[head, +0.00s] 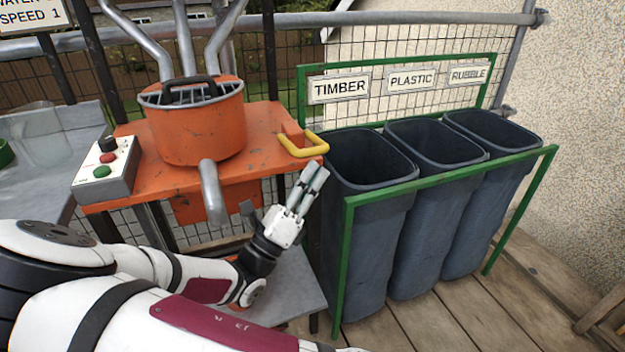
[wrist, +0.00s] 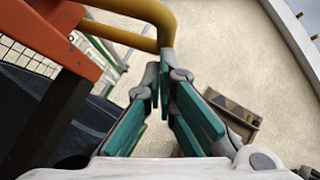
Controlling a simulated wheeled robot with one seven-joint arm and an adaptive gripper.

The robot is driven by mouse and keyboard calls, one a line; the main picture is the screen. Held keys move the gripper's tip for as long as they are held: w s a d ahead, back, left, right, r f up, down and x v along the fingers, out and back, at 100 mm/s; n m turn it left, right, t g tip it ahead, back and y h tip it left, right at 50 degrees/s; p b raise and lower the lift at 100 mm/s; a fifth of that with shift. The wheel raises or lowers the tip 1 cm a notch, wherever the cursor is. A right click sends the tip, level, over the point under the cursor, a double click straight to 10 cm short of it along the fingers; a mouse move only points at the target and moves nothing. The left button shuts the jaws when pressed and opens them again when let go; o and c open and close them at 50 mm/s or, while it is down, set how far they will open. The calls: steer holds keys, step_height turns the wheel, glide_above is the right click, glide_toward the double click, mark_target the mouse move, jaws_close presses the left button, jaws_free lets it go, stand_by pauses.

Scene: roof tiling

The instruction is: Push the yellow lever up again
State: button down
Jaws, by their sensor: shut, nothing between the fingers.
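The yellow lever (head: 303,146) is a bent handle on the right edge of the orange machine (head: 258,143). It sticks out roughly level to the right. My gripper (head: 318,168) is just below the lever's outer end in the head view, pointing up, with its fingers shut and nothing between them. In the wrist view, the yellow lever (wrist: 140,38) spans the top left, and its end lies right at the tips of my gripper (wrist: 163,72). I cannot tell whether the fingertips touch the lever.
A control box (head: 107,166) with a knob and red and green buttons sits at the machine's left. Bins labelled timber (head: 365,215), plastic and rubble stand close on the right inside a green frame (head: 348,255). A grey shelf (head: 298,290) lies under my forearm.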

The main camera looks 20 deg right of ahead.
mark_target(310, 152)
steer(key=shift+r+p, duration=0.15)
steer(key=shift+p, duration=0.2)
steer(key=shift+r+n+t+y+p, duration=0.3)
steer(key=shift+n+p, duration=0.2)
steer(key=shift+p, duration=0.15)
steer(key=shift+r+n+p, duration=0.25)
steer(key=shift+n+p, duration=0.15)
steer(key=shift+p, duration=0.4)
steer(key=r+n+y+p, duration=0.2)
steer(key=p, duration=0.3)
steer(key=r+n+t+y+p, duration=0.1)
steer(key=r+n+y+p, duration=0.1)
steer(key=p, duration=0.4)
steer(key=w+r+n+t+y+p, duration=0.1)
steer(key=r+n+y+p, duration=0.1)
steer(key=p, duration=0.4)
steer(key=shift+w+r+n, duration=0.1)
steer(key=shift+r+n, duration=0.7)
steer(key=shift+w+r+n+y+p, duration=0.5)
steer(key=shift+r+n+y+p, duration=0.15)
steer(key=shift+p, duration=0.45)
steer(key=shift+w+r+n+p, duration=0.25)
steer(key=shift+w+r+p, duration=0.4)
steer(key=shift+p, duration=0.05)
